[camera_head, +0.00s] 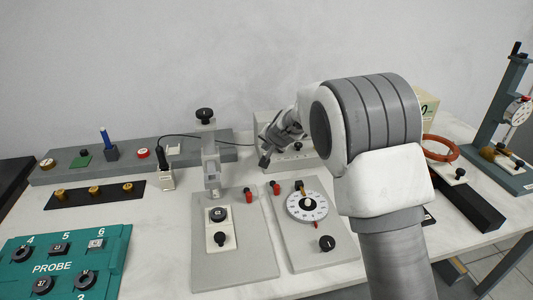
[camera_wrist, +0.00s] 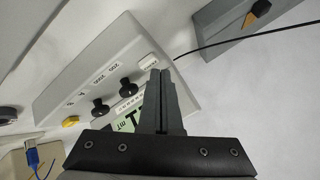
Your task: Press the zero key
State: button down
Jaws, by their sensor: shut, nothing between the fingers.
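A light grey meter box (camera_wrist: 105,72) fills the middle of the wrist view, with a green display reading in mT partly hidden by my fingers, and two black knobs. A small white key (camera_wrist: 148,62) with unreadable lettering sits at its upper right corner; it looks like the zero key. My gripper (camera_wrist: 161,75) is shut and empty, its fingertips right beside the white key in the picture. Whether they touch it I cannot tell. In the head view my gripper (camera_head: 264,160) is in front of the meter box (camera_head: 262,122), which my arm partly covers.
A black cable (camera_wrist: 235,32) runs from the box's right side. In the head view, a clamp stand (camera_head: 207,160) and a dial plate (camera_head: 307,206) stand nearby, and a green probe board (camera_head: 65,255) lies front left.

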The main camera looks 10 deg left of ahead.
jog(key=shift+f+b, duration=0.4)
jog(key=shift+f, duration=0.1)
dwell(0.5)
jog(key=shift+r, duration=0.15)
jog(key=shift+r+p, duration=0.75)
jog(key=shift+p, duration=0.05)
notch_tip(320, 180, up, 5)
jog(key=p, duration=0.4)
dwell(0.4)
